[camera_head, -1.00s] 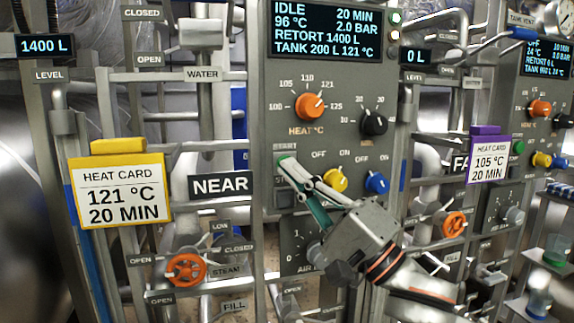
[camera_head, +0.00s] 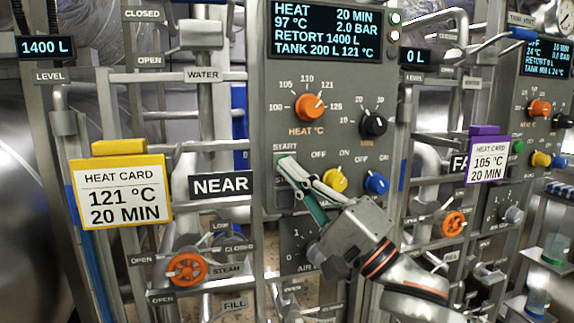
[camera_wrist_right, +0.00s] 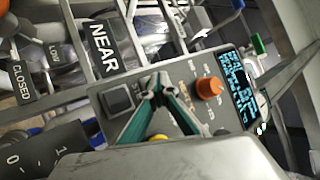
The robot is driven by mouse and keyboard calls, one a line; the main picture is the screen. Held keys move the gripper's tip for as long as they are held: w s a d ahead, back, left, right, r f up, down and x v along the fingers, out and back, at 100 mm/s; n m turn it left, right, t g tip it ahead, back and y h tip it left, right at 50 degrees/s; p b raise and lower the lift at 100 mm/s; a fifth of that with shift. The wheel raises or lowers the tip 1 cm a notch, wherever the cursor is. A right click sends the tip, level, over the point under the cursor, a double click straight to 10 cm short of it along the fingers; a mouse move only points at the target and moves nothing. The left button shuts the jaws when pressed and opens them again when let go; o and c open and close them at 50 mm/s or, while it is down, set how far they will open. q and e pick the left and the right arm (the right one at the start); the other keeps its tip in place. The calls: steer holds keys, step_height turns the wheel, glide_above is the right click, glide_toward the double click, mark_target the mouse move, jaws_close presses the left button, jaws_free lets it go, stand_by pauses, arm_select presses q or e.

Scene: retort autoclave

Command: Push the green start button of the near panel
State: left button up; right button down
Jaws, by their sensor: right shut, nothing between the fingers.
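The near panel (camera_head: 345,75) stands upright in the middle of the head view, beside the NEAR sign (camera_head: 221,185). Its display (camera_head: 325,30) reads HEAT, 20 MIN, 97 °C, 2.0 BAR. The START label (camera_head: 285,148) sits at the panel's left. My right gripper (camera_head: 284,163) is shut and empty, its fingertips just below that label. They cover most or all of the green start button, so I cannot see how far it is pressed. In the right wrist view the closed fingertips (camera_wrist_right: 159,88) meet at the panel face. My left gripper is not in view.
An orange heat knob (camera_head: 309,106) and a black knob (camera_head: 373,123) are above the fingers. A yellow knob (camera_head: 335,179) and a blue knob (camera_head: 376,183) are close right of them. Pipes and an orange valve wheel (camera_head: 186,268) stand at left.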

stand_by(0.4)
steer(key=shift+s+d+p, duration=0.2)
steer(key=shift+s+p, duration=0.2)
steer(key=shift+s, duration=0.1)
steer(key=shift+s+d+p, duration=0.15)
steer(key=shift+s+p, duration=0.2)
steer(key=shift+s, duration=0.15)
steer(key=s+p, duration=0.1)
steer(key=s+d+p, duration=0.1)
steer(key=s, duration=0.1)
steer(key=s+p, duration=0.1)
steer(key=shift+s+d, duration=0.3)
steer(key=shift+s, duration=0.05)
